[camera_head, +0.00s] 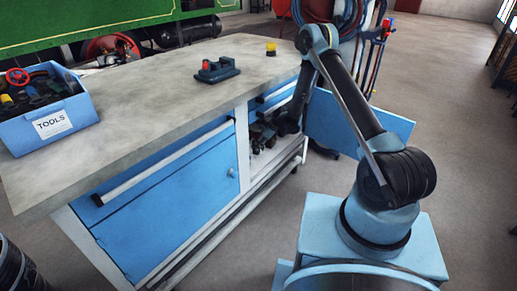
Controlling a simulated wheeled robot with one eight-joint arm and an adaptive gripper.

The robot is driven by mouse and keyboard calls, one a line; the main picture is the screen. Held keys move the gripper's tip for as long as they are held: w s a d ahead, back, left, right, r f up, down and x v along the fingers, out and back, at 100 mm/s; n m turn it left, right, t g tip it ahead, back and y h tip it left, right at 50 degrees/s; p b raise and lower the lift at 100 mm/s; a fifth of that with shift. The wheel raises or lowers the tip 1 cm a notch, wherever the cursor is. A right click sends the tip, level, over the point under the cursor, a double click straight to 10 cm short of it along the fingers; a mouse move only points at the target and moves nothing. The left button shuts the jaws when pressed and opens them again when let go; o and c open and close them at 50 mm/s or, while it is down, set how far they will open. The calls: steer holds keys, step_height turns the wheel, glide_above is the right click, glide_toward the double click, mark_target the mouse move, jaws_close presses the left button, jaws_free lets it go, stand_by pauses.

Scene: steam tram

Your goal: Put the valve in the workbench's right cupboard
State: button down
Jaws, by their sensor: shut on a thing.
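The workbench (150,98) has a grey top and blue fronts. Its right cupboard (270,148) stands open, with the blue door (358,122) swung out to the right, behind my arm. My gripper (268,131) reaches into the opening from the right, below the drawer. It is shut on a small dark thing, which appears to be the valve; its shape is hard to make out against the dark fingers and interior. Whether it touches the cupboard floor cannot be told. The left cupboard (165,200) is shut.
A blue toolbox (75,110) with tools and a red wheel stands at the bench's left end. A dark tool with a red knob (217,70) and a yellow-topped item (271,48) are on the bench. Floor in front is clear.

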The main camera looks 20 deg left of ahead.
steer(key=shift+f, duration=0.85)
steer(key=shift+w+d+f, duration=0.15)
steer(key=shift+d+f, duration=0.1)
steer(key=c, duration=0.9)
jaws_free()
steer(key=shift+a, duration=0.1)
steer(key=shift+v, duration=3.75)
steer(key=shift+r, duration=0.1)
